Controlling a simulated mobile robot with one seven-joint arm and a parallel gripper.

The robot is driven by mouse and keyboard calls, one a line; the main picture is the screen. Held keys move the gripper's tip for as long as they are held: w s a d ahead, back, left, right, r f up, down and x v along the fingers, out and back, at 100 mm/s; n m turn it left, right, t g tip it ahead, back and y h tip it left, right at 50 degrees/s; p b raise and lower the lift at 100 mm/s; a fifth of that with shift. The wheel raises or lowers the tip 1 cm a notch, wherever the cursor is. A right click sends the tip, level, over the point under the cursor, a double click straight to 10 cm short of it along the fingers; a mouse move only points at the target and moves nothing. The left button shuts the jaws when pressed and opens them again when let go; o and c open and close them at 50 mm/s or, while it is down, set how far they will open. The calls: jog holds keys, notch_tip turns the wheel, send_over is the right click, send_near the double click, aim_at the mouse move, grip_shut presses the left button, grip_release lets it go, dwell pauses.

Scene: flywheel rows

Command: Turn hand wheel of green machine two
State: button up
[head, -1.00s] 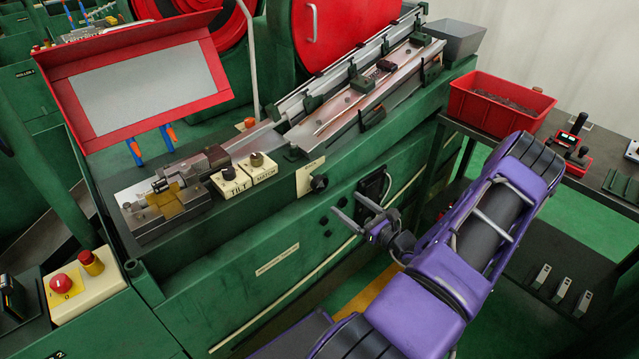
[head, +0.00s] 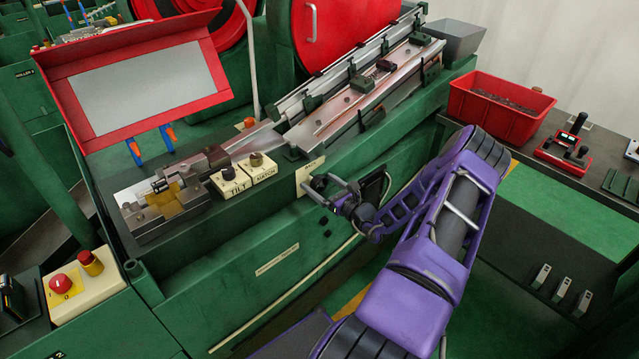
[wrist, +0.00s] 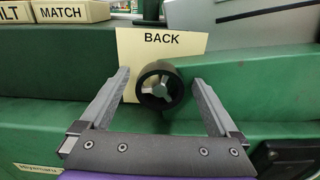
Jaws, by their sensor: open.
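The hand wheel (wrist: 160,85) is small and black with three pale spokes. In the head view my gripper is at the front of the green machine (head: 230,290) and mostly covers the wheel.
Cream TILT (head: 231,182) and MATCH (head: 259,168) switch boxes sit on the machine top. A dark panel with a handle (head: 374,188) is right of my gripper. A red bin (head: 497,107) stands on the bench at right. A red stop button (head: 61,284) is at lower left.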

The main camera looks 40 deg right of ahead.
jog(key=c, duration=1.4)
jog(key=shift+o, duration=0.2)
jog(key=shift+n, duration=0.3)
jog(key=n+b, duration=0.1)
jog(key=n, duration=0.2)
jog(key=shift+n, duration=0.3)
jog(key=n+b, duration=0.1)
jog(key=n, duration=0.3)
jog(key=shift+a+f+n+b, duration=0.1)
jog(key=shift+f+n+b, duration=0.05)
jog(key=shift+n+b, duration=0.15)
jog(key=n+b, duration=0.3)
jog(key=n, duration=0.2)
jog(key=shift+n+b, duration=0.9)
jog(key=shift+n, duration=0.2)
